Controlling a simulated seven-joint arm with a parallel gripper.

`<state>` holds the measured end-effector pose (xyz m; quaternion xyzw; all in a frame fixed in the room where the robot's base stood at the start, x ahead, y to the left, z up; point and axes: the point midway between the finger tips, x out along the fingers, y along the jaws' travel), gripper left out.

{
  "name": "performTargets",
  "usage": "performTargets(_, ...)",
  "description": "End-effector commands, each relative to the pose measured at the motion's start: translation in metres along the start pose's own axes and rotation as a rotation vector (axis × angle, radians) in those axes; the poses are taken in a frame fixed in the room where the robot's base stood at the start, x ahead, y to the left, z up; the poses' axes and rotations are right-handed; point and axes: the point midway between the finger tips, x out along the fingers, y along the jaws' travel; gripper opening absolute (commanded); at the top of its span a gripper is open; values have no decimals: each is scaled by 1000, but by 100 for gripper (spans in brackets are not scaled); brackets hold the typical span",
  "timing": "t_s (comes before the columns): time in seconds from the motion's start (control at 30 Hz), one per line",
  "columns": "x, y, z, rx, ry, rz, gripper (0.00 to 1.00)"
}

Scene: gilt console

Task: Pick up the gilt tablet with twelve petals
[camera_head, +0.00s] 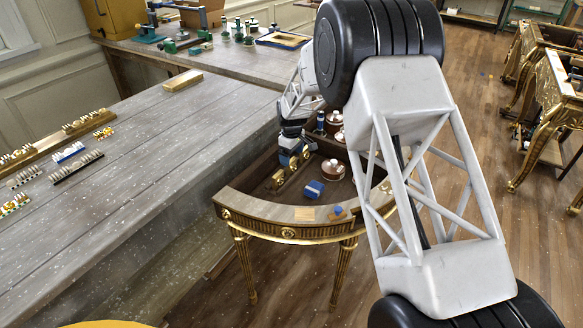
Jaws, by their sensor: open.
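No tablet shows petals I can count, so I cannot tell which is the gilt tablet with twelve petals. Small gold pieces (278,179) sit inside the half-round gilt console (262,228), close below my gripper. A flat tan-gold tablet (305,214) lies on the console's front rim. My gripper (294,158) is small and far off, pointing down over the left part of the console. It is open, and nothing shows held in it. My own arm hides the right part of the console.
In the console are a blue block (315,189) and lidded jars (332,169); a blue-and-brown piece (338,213) lies on its rim. The long grey table (150,140) at left bears rows of small pieces (75,167) and a gold block (182,80). Its middle is clear.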

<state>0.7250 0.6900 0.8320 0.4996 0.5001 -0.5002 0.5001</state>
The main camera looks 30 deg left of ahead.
Motion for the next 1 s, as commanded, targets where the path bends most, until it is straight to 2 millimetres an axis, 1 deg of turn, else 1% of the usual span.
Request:
performTargets(0.37,2,0,0,0,0,0,89)
performTargets(0.47,8,0,0,0,0,0,89)
performTargets(0.8,44,0,-1,0,1,1,89)
performTargets(0.9,50,0,-1,0,0,0,89)
performTargets(1.0,52,0,-1,0,0,0,89)
